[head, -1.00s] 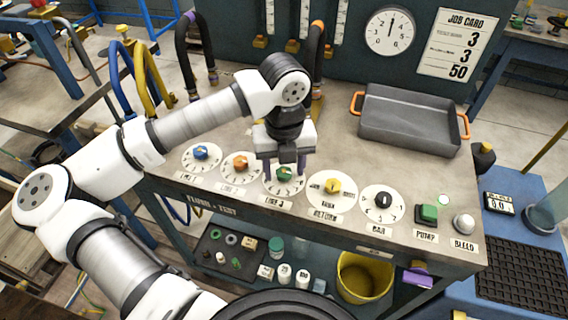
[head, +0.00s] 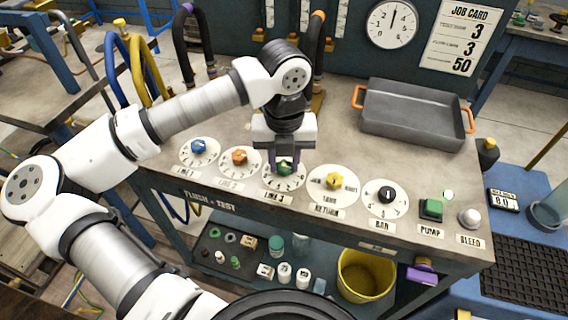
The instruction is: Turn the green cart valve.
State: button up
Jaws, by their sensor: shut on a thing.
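The green cart valve (head: 285,166) is a small green knob on a round white dial (head: 284,183) labelled LINE 3. It sits on the front part of the cart's top, third from the left in the row of dials. My gripper (head: 285,165) points down over this dial and is shut on the green knob, with a purple finger on each side. The fingers hide parts of the knob and the dial's upper edge, so the knob's exact angle is hard to read.
A blue knob (head: 198,146) and an orange knob (head: 239,157) are to the left. A yellow knob (head: 334,181), a black knob (head: 386,194), a green pump button (head: 431,209) and a bleed button (head: 469,218) are to the right. A grey tray (head: 415,128) stands behind.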

aim_at(284, 165)
jog(key=m+b, duration=0.4)
jog(key=b, duration=0.1)
jog(key=shift+f, duration=0.25)
jog(key=shift+r+m+b, duration=0.15)
jog(key=shift+m+b, duration=0.6)
jog(key=shift+m, duration=0.5)
jog(key=shift+r+m+b, duration=0.1)
jog(key=shift+m+b, duration=0.6)
jog(key=shift+m, duration=0.55)
jog(key=o, duration=1)
jog(key=shift+c, duration=0.2)
notch_tip(284, 165, up, 14)
